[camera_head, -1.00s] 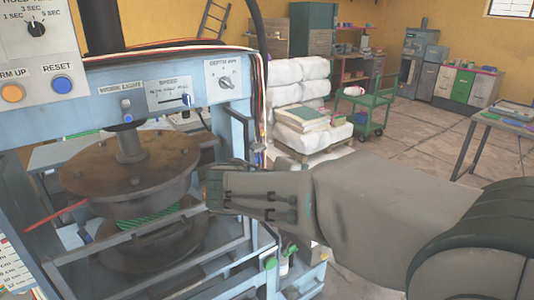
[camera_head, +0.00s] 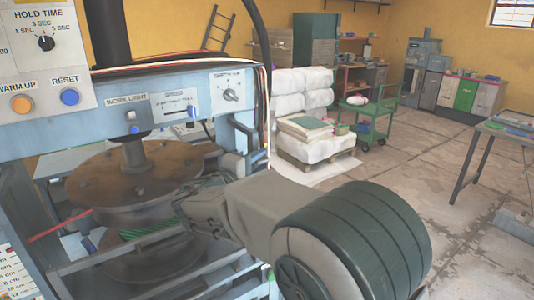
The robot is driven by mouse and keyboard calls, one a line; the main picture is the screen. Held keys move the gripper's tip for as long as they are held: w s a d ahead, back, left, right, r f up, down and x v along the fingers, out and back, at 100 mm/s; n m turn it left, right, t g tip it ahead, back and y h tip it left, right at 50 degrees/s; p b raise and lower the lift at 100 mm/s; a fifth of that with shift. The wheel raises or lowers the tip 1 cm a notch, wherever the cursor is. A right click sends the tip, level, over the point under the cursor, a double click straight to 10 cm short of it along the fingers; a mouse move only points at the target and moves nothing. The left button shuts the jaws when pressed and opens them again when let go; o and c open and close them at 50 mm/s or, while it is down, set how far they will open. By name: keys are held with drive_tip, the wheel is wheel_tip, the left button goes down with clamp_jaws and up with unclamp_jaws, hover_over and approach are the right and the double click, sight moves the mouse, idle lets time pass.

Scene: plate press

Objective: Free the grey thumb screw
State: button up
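The press stands at the left, with a round brown upper plate (camera_head: 135,172) on a steel shaft and a lower round plate (camera_head: 150,265) below it. A green ribbed piece (camera_head: 150,231) shows between the plates. My gripper (camera_head: 183,207) reaches in from the right to the right edge of the plates. Its fingertips are hard to make out against the press, so I cannot tell if they hold anything. I cannot pick out a grey thumb screw for certain; it may be hidden behind my gripper or the upper plate.
The blue front panel (camera_head: 110,115) carries a slider and a dial (camera_head: 230,95). A control box (camera_head: 45,60) hangs at the upper left. Metal rails cross in front of the lower plate. White sacks (camera_head: 318,145) and a green cart (camera_head: 365,115) stand behind, with open floor to the right.

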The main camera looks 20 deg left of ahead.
sight(267, 157)
drive_tip(key=shift+p+x, duration=0.3)
drive_tip(key=shift+x, duration=1.45)
clamp_jaws()
